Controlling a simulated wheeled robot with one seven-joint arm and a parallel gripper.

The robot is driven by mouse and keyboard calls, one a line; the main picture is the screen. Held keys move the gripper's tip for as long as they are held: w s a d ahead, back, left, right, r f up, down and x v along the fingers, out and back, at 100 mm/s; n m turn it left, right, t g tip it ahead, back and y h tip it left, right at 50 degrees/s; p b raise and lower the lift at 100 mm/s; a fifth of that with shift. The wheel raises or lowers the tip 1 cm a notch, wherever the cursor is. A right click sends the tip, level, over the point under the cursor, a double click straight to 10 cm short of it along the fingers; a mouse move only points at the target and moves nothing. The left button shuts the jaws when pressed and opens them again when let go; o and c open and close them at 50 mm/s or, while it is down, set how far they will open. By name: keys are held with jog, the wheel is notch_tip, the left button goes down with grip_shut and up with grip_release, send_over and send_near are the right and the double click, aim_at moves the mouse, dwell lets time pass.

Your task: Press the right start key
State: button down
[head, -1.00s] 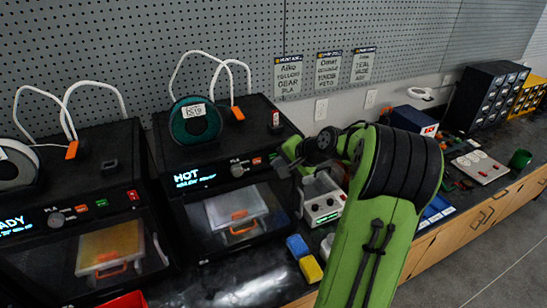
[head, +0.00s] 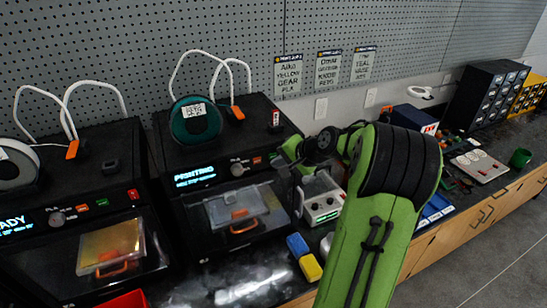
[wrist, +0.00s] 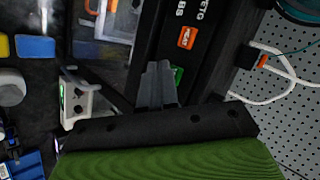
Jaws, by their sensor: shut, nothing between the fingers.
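The right printer (head: 178,215) is black, and its lit display (head: 194,176) reads "PRINTING". On its front panel is an orange-red key (head: 256,160), also seen in the wrist view (wrist: 187,37). The green start key (wrist: 178,75) shows in the wrist view, partly hidden beside my gripper's fingers. My gripper (wrist: 157,68) is shut and empty, right beside the green key; I cannot tell whether it touches it. In the head view my gripper (head: 284,168) is at the right end of that printer's panel.
The left printer (head: 70,165) shows "READY" and has its own keys. A white device (head: 322,205) stands right of the right printer, close to my arm. Blue (head: 297,245) and yellow (head: 311,268) blocks lie in front. White tubes arch above the printers.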

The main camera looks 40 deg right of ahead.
jog(key=shift+s, duration=0.15)
jog(key=s, duration=0.2)
jog(key=s+a, duration=0.1)
jog(key=s+b, duration=0.1)
jog(key=s, duration=0.1)
jog(key=shift+s+a, duration=0.35)
jog(key=shift+a, duration=0.05)
dwell(0.6)
jog(key=s+a+r+n+g, duration=0.15)
jog(key=a+n, duration=0.25)
jog(key=a, duration=0.4)
jog(key=a+r+n+g, duration=0.1)
jog(key=a+n+g, duration=0.15)
jog(key=a, duration=0.65)
jog(key=s+a+n, duration=0.4)
jog(key=s, duration=0.3)
jog(key=s+a+n+h, duration=0.1)
jog(key=s+a+n, duration=0.2)
jog(key=s, duration=0.5)
jog(key=shift+s+a+r+n, duration=0.25)
jog(key=shift+a+r+n, duration=0.15)
jog(key=shift+a, duration=0.35)
